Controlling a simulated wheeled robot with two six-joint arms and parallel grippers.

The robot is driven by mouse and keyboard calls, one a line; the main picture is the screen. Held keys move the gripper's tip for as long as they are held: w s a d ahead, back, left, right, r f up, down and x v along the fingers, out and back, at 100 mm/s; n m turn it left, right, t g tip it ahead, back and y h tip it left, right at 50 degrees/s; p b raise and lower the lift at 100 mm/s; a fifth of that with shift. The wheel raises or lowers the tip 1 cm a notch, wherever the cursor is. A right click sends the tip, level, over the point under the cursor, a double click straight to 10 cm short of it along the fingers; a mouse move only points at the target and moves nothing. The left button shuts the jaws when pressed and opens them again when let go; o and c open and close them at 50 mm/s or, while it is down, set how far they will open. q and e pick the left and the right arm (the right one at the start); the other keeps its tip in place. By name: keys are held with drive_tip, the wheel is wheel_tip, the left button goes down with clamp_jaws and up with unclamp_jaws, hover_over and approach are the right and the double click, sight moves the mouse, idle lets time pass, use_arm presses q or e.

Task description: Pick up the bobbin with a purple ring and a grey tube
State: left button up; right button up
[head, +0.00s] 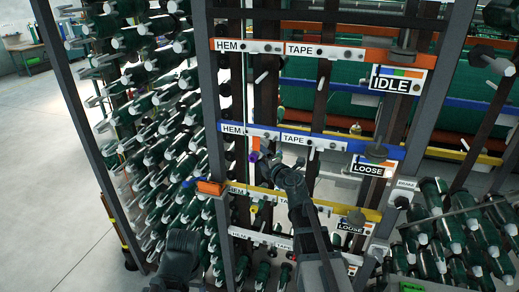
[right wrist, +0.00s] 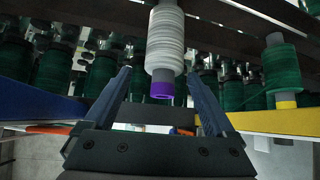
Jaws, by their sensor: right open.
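The bobbin (right wrist: 166,45) with white thread shows in the right wrist view, its grey tube (right wrist: 162,75) and purple ring (right wrist: 162,90) pointing toward me. In the head view the purple ring (head: 253,156) is a small spot by the rack's blue rail. My right gripper (head: 265,157) is beside it, partly blending into the dark rack. In the right wrist view my right gripper (right wrist: 159,76) is open, one finger on each side of the bobbin, with gaps on both sides.
A green bobbin with a yellow ring (right wrist: 285,100) hangs to the right in the right wrist view. Rack rails are orange (head: 340,52), blue (head: 330,144) and yellow (head: 320,204). A bank of green bobbins (head: 160,130) stands left. The floor (head: 60,180) at far left is clear.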

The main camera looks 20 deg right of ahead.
sight(258, 151)
drive_tip(key=x, duration=0.3)
drive_tip(key=shift+w+f, duration=0.2)
drive_tip(key=shift+w, duration=0.15)
drive_tip(key=shift+s, duration=0.1)
drive_tip(key=shift+c, duration=0.6)
clamp_jaws()
